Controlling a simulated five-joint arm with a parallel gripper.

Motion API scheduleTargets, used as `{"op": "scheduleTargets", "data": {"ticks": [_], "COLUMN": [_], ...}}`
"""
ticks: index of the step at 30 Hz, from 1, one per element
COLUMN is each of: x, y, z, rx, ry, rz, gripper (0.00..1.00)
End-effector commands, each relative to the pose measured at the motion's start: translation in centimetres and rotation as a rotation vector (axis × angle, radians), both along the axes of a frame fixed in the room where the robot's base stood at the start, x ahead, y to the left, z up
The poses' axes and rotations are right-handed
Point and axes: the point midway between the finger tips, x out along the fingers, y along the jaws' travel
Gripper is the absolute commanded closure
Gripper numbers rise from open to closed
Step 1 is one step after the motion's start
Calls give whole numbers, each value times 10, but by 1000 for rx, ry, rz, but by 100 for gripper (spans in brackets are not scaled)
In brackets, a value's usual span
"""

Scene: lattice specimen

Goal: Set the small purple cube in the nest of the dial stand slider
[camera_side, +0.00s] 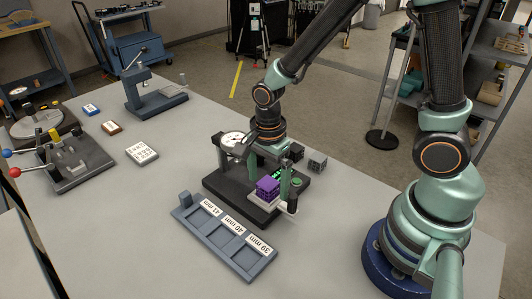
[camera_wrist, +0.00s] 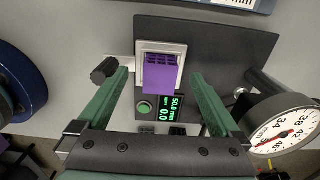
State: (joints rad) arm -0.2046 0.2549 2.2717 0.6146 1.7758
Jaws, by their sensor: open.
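The small purple cube (camera_side: 267,188) is a lattice block on the pale slider nest (camera_side: 263,202) of the dial stand (camera_side: 222,186). In the wrist view the cube (camera_wrist: 161,75) lies within the pale square frame of the nest (camera_wrist: 144,47); I cannot tell whether it is fully seated. My gripper (camera_wrist: 161,76) is open, with one green finger on each side of the cube and a gap on both sides. In the side view my gripper (camera_side: 274,180) reaches down over the stand and partly hides it. The stand's round dial (camera_wrist: 285,125) is at the right of the wrist view.
A blue-grey rack (camera_side: 224,237) with labelled slots lies in front of the stand. A grey cube (camera_side: 317,160) and a black cube (camera_side: 296,151) sit behind it. Free table lies between.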

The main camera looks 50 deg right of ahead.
Motion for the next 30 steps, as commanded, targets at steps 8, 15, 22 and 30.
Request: {"op": "scheduleTargets", "data": {"ticks": [8,15,22,30], "x": [0,0,0,0], "y": [0,0,0,0], "z": [19,33,39,40], "rx": [1,0,0,0], "ry": [-3,-2,0,0], "rz": [0,0,0,0], "gripper": [0,0,0,0]}}
